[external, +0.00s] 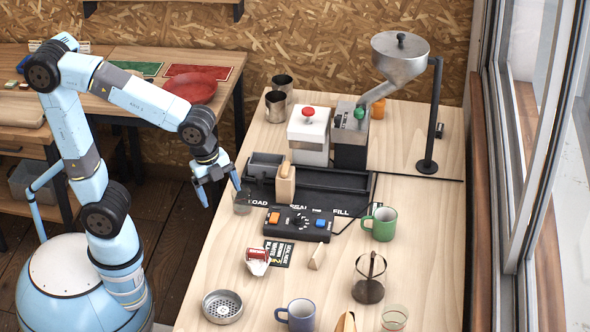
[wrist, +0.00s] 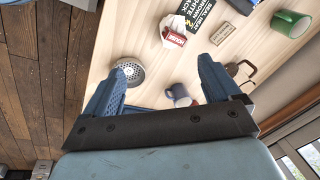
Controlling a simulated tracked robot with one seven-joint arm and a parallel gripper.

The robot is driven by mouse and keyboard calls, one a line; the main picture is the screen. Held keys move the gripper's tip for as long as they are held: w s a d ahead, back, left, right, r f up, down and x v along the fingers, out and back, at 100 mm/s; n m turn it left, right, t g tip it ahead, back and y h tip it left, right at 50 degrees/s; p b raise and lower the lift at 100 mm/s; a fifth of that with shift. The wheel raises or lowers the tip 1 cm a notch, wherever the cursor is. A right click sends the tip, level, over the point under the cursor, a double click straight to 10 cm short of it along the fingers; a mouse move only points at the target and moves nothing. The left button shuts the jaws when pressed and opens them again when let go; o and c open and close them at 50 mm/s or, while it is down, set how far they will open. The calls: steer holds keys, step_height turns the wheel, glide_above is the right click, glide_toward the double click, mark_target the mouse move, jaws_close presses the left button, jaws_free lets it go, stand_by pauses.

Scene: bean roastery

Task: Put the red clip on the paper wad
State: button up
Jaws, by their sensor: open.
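A crumpled white paper wad (external: 257,268) lies on the near left part of the bench; it also shows at the top of the wrist view (wrist: 168,22). The small red clip (external: 258,254), with white lettering, appears to rest on or against the wad; in the wrist view the red clip (wrist: 175,39) overlaps the wad's lower edge. I cannot tell how firmly it sits there. My gripper (external: 220,190) is open and empty, above the bench's left edge, up and left of the wad. In the wrist view my gripper's fingers (wrist: 165,72) are spread wide, below the clip.
A control box (external: 297,224) stands behind.

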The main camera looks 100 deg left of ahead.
steer(key=s+a+r+n+t, duration=0.1)
steer(key=s+r+n+t, duration=0.2)
steer(key=s+n, duration=0.7)
steer(key=shift+s+r, duration=0.2)
steer(key=shift+s, duration=1.55)
